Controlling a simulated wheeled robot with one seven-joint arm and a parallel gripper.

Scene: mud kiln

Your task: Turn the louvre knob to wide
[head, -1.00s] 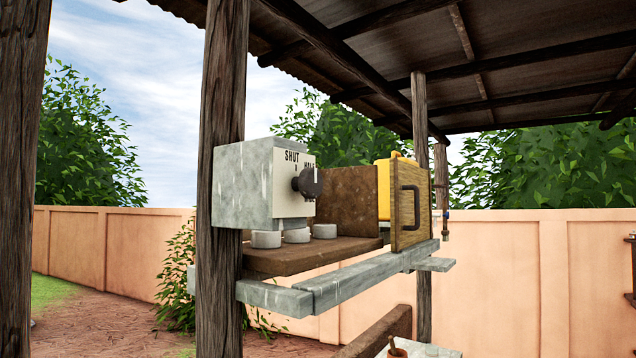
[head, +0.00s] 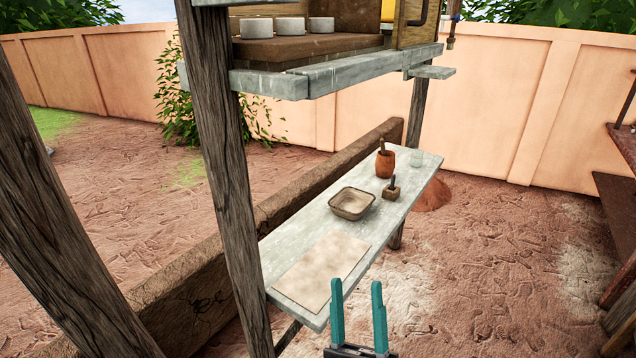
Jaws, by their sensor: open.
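The louvre knob and its labelled box are out of the frame now; the view shows only the shelf (head: 345,72) that bears them, at the top. My gripper (head: 358,302) shows at the bottom, right of centre. Its two teal fingers point up and stand apart with nothing between them. It is low, by the near end of the grey table (head: 283,247), well below the shelf. Whether it touches the table cannot be told.
Several white discs (head: 290,25) sit on the shelf. The table holds a mat (head: 322,270), a bowl (head: 352,203), a clay pot (head: 386,163) and a small block tool (head: 391,188). Wooden posts (head: 222,170) stand at left.

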